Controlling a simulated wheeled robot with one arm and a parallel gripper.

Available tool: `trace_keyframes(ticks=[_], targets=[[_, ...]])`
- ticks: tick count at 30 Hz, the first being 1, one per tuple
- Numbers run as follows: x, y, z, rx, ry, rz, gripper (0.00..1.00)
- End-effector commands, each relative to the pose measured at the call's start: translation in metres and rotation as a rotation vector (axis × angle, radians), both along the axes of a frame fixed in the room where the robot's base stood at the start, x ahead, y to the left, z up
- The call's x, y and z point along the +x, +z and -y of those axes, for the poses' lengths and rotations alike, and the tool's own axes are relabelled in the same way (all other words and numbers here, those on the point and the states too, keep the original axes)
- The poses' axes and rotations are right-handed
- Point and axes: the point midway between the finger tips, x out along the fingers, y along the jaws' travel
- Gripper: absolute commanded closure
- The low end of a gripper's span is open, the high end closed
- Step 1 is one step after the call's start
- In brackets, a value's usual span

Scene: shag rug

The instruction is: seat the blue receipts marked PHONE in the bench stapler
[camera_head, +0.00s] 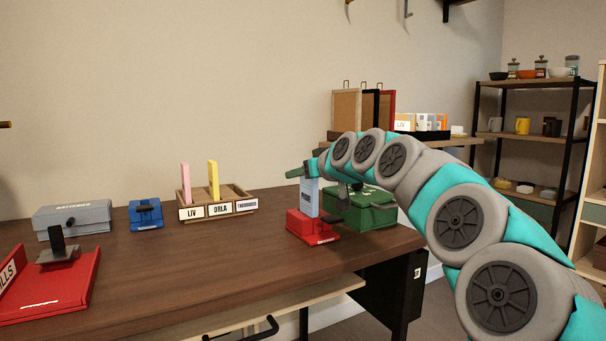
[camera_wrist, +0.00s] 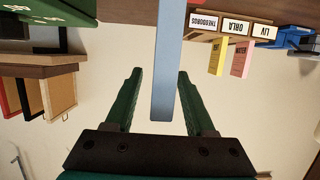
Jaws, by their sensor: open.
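The blue receipts (camera_head: 308,197), a flat upright slab marked PHONE, stand in a small red device (camera_head: 313,228) near the desk's right front edge. The red device looks like the bench stapler; its label is too small to read. My gripper (camera_head: 303,173) is at the top of the receipts. In the wrist view, the blue receipts (camera_wrist: 166,60) show edge-on between the two green fingers of my gripper (camera_wrist: 159,71). The fingers are open, with a gap on each side of the receipts. The lower end of the receipts is hidden inside the red device.
A green box (camera_head: 362,210) stands close behind and right of the red device. A wooden sorter (camera_head: 222,208) labelled LIV, ORLA and THEODOROS holds pink and yellow slips. A blue device (camera_head: 146,214), a grey box (camera_head: 73,217) and a red tray (camera_head: 45,295) are farther left. The desk's middle front is clear.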

Motion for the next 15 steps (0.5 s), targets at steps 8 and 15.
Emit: trace_keyframes(ticks=[8,15], targets=[[-0.001,0.0,0.001,0.0,0.0,0.0,0.46],[-0.012,0.005,0.008,0.001,0.001,0.001,0.46]])
